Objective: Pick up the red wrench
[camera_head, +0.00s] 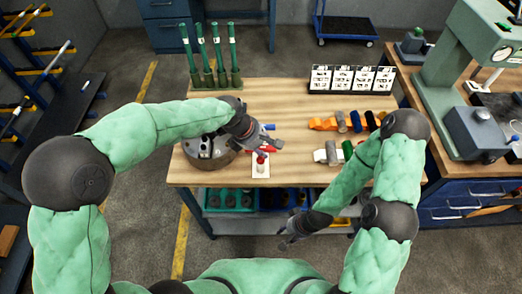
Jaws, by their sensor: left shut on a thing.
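My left gripper (277,145) is over the left-middle of the wooden table, next to a round grey chuck. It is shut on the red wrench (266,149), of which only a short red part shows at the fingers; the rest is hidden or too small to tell. A small white plate with a red knob (260,161) lies just below the gripper in the picture. I cannot tell whether the wrench touches the table or the plate. My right gripper (287,243) hangs in front of the table's front edge, away from the wrench; its fingers are too small to read.
The grey chuck (206,150) stands left of my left gripper. Green upright holders (208,78) stand at the back left. A blue object (269,127) is beside the gripper. The table's back middle is clear.

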